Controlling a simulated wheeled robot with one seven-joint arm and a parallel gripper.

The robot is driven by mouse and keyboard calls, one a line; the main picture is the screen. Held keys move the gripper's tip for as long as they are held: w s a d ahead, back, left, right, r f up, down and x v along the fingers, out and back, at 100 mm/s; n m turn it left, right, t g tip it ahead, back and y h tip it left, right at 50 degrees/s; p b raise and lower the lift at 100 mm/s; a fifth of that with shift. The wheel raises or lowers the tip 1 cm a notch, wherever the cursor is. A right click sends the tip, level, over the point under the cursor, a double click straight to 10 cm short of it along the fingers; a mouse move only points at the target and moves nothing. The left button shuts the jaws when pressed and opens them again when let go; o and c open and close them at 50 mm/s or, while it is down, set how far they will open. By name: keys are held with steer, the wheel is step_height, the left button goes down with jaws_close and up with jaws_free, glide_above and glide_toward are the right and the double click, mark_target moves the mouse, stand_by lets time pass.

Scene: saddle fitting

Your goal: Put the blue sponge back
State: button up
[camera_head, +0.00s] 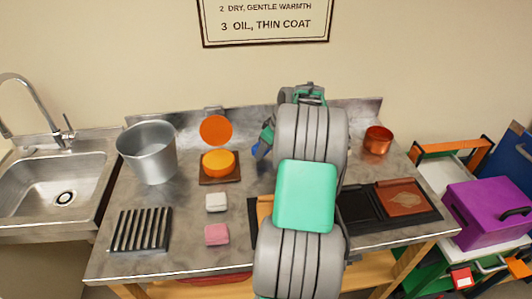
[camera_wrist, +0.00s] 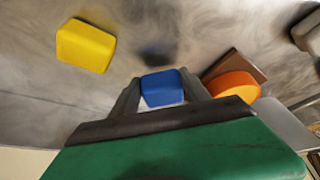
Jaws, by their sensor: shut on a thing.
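The blue sponge (camera_wrist: 162,90) is a small rounded block between the two fingers of my gripper (camera_wrist: 161,92) in the wrist view. My gripper is shut on it. A dark shadow lies on the steel apart from the sponge, so it appears held above the worktop (camera_head: 185,256). In the head view only a sliver of the blue sponge (camera_head: 255,148) shows left of my arm, near the back of the worktop. My arm hides most of my gripper there.
A yellow block (camera_wrist: 86,46) lies on the steel in the wrist view. An orange round piece (camera_head: 218,163) sits on a brown board. A metal bucket (camera_head: 147,152), white block (camera_head: 216,202), pink block (camera_head: 216,235), black rack (camera_head: 141,230) and copper cup (camera_head: 377,140) stand around.

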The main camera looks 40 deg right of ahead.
steer(key=shift+f, duration=1.25)
steer(key=o, duration=1.3)
steer(key=shift+s+r, duration=0.2)
steer(key=shift+r, duration=0.4)
steer(key=a+v, duration=0.1)
steer(key=v, duration=1)
steer(key=w+a+r, duration=0.1)
steer(key=a, duration=0.8)
steer(key=w+a+r, duration=0.2)
steer(key=a, duration=0.6)
steer(key=s+a+f, duration=0.1)
steer(key=s+a, duration=0.3)
steer(key=a, duration=0.2)
steer(key=s+a+f+m, duration=0.1)
steer(key=s+a+f, duration=0.1)
steer(key=s+a, duration=0.3)
steer(key=s+a+f+m+g, duration=0.1)
steer(key=s+a+f, duration=0.1)
steer(key=s+a, duration=0.3)
steer(key=shift+s+a+f+h, duration=0.1)
steer(key=shift+a+h, duration=0.1)
steer(key=shift+a, duration=0.6)
steer(key=shift+s+a+f+h, duration=0.1)
steer(key=shift+a+h, duration=0.1)
steer(key=shift+a, duration=0.55)
